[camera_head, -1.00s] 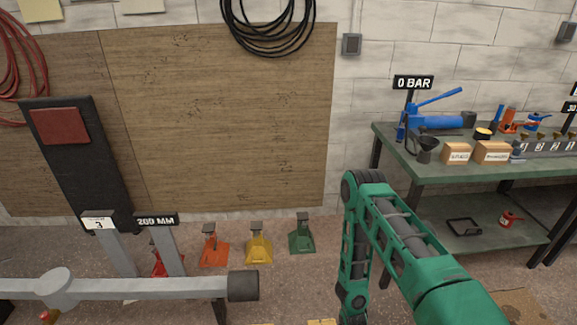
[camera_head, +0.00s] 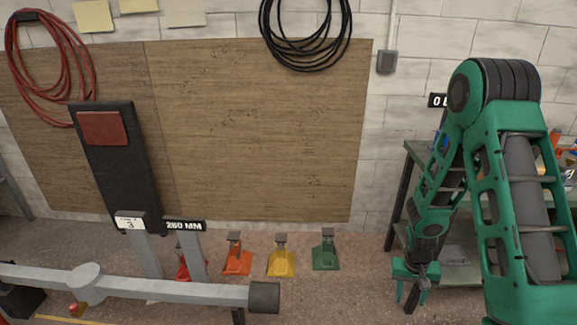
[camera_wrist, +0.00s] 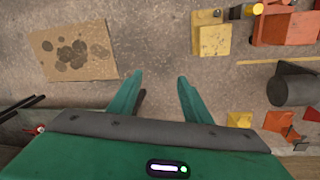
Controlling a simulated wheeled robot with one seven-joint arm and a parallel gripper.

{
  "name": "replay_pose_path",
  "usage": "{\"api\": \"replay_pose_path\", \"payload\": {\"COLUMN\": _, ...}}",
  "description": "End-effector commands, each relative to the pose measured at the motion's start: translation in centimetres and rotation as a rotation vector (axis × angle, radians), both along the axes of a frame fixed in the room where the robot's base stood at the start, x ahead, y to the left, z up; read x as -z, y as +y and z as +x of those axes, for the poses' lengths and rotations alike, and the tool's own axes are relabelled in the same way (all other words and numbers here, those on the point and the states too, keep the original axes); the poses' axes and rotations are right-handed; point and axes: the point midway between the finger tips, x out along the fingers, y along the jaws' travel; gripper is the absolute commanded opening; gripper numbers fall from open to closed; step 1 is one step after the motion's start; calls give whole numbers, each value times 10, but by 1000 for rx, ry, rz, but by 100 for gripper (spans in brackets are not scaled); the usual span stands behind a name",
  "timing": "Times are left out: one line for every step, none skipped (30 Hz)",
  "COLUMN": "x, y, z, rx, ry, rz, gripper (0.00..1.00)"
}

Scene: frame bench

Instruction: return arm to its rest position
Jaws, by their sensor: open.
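My green arm is folded at the right of the head view, with its elbow high and its forearm hanging down. My gripper (camera_head: 412,283) points down in front of the green workbench. In the wrist view my gripper (camera_wrist: 160,80) shows two green fingers spread apart with nothing between them. Bare concrete floor lies below the fingers. My arm hides most of the workbench and what stands on it.
The green workbench (camera_head: 417,153) stands behind my arm. Red, orange, yellow (camera_head: 281,260) and green (camera_head: 325,254) jack stands line the wall. A grey beam (camera_head: 180,289) crosses the lower left. A stained cardboard sheet (camera_wrist: 72,52) lies on the floor.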

Motion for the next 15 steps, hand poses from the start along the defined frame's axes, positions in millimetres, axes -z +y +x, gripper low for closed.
{"api": "replay_pose_path", "payload": {"x": -22, "y": -7, "z": 0, "rx": 10, "ry": -8, "rz": -5, "gripper": 45}}
{"api": "replay_pose_path", "payload": {"x": -32, "y": -10, "z": -2, "rx": 15, "ry": -8, "rz": -7, "gripper": 45}}
{"api": "replay_pose_path", "payload": {"x": -46, "y": -15, "z": -5, "rx": 23, "ry": -7, "rz": -10, "gripper": 45}}
{"api": "replay_pose_path", "payload": {"x": -56, "y": -18, "z": -8, "rx": 29, "ry": -6, "rz": -11, "gripper": 45}}
{"api": "replay_pose_path", "payload": {"x": -67, "y": -21, "z": -11, "rx": 34, "ry": -6, "rz": -13, "gripper": 45}}
{"api": "replay_pose_path", "payload": {"x": -80, "y": -25, "z": -14, "rx": 41, "ry": -6, "rz": -14, "gripper": 45}}
{"api": "replay_pose_path", "payload": {"x": -90, "y": -28, "z": -18, "rx": 47, "ry": -4, "rz": -15, "gripper": 45}}
{"api": "replay_pose_path", "payload": {"x": -100, "y": -30, "z": -22, "rx": 52, "ry": -4, "rz": -15, "gripper": 45}}
{"api": "replay_pose_path", "payload": {"x": -113, "y": -34, "z": -27, "rx": 61, "ry": -4, "rz": -16, "gripper": 45}}
{"api": "replay_pose_path", "payload": {"x": -123, "y": -37, "z": -31, "rx": 68, "ry": -3, "rz": -15, "gripper": 45}}
{"api": "replay_pose_path", "payload": {"x": -132, "y": -39, "z": -36, "rx": 74, "ry": -4, "rz": -16, "gripper": 45}}
{"api": "replay_pose_path", "payload": {"x": -144, "y": -42, "z": -42, "rx": 82, "ry": -3, "rz": -15, "gripper": 45}}
{"api": "replay_pose_path", "payload": {"x": -153, "y": -43, "z": -47, "rx": 87, "ry": -2, "rz": -14, "gripper": 45}}
{"api": "replay_pose_path", "payload": {"x": -162, "y": -45, "z": -52, "rx": 93, "ry": -3, "rz": -12, "gripper": 45}}
{"api": "replay_pose_path", "payload": {"x": -174, "y": -47, "z": -59, "rx": 102, "ry": -4, "rz": -10, "gripper": 45}}
